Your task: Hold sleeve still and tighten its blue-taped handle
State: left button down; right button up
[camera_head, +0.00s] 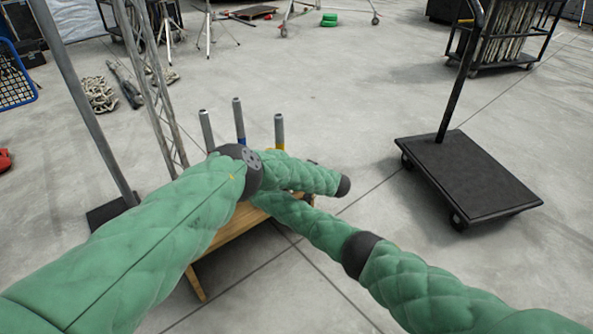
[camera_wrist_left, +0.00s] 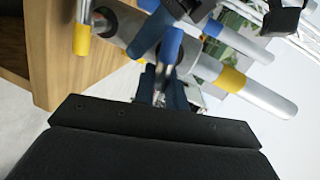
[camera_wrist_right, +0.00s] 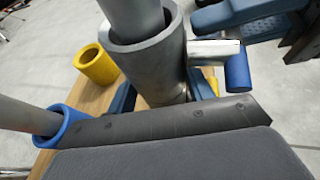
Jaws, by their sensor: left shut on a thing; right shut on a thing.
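The grey metal sleeve (camera_wrist_right: 157,68) surrounds a grey tube in the right wrist view. A metal stem on its right carries the blue-taped handle (camera_wrist_right: 237,70). My right gripper (camera_wrist_right: 160,97) is shut on the sleeve, with blue fingers on both sides. In the left wrist view the blue-taped handle (camera_wrist_left: 171,43) points up the picture, its metal end between the fingers of my left gripper (camera_wrist_left: 165,85), which is shut on it. The exact finger contact is partly hidden. In the head view my green padded arms hide the grippers, sleeve and handle.
The posts (camera_head: 239,120) stand at a small wooden table (camera_head: 227,234). Nearby are a yellow collar (camera_wrist_right: 97,65) and a blue collar (camera_wrist_right: 68,127). A black platform cart (camera_head: 470,178) stands right, a lattice truss (camera_head: 158,85) left. The grey floor between is largely clear.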

dwell(0.3)
pick_arm(q)
jog(key=c, duration=1.5)
grip_release()
jog(key=v, duration=1.2)
jog(key=shift+d, duration=0.1)
jog(key=shift+f, duration=0.1)
pick_arm(e)
jog(key=o, duration=1.5)
jog(key=shift+s+a, duration=0.1)
